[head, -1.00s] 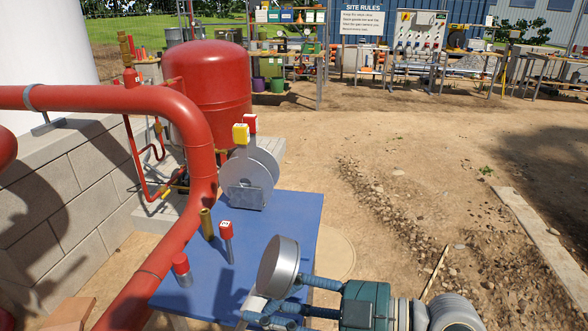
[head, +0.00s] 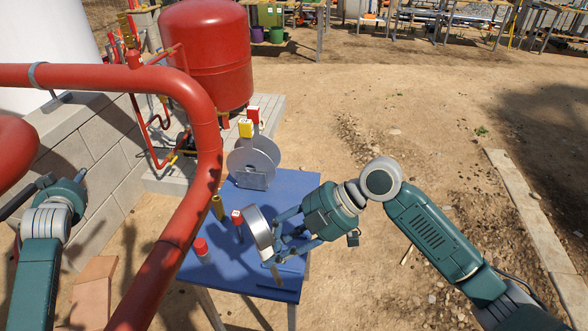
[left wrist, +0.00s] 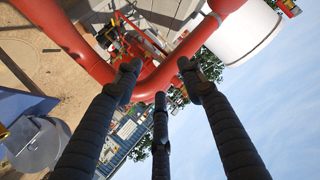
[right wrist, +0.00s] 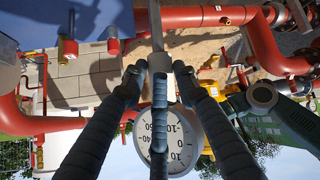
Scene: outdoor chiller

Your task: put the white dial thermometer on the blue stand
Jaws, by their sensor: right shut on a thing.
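The white dial thermometer (head: 258,231) is held on edge by my right gripper (head: 281,240), with its grey rim and back towards the head camera. Its numbered face (right wrist: 178,142) shows behind the fingers in the right wrist view, and its stem (right wrist: 156,28) sticks out past the fingertips. In the head view, it overlaps the front right part of the blue stand (head: 294,187), a flat-topped table; whether it touches the top cannot be told.
A thick red pipe (head: 190,218) runs between my left arm and the stand. On the stand are a red-capped fitting (head: 201,247), another red-capped piece (head: 237,217), a brass piece (head: 217,206) and grey discs with yellow and red tags (head: 252,160). Open dirt lies right.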

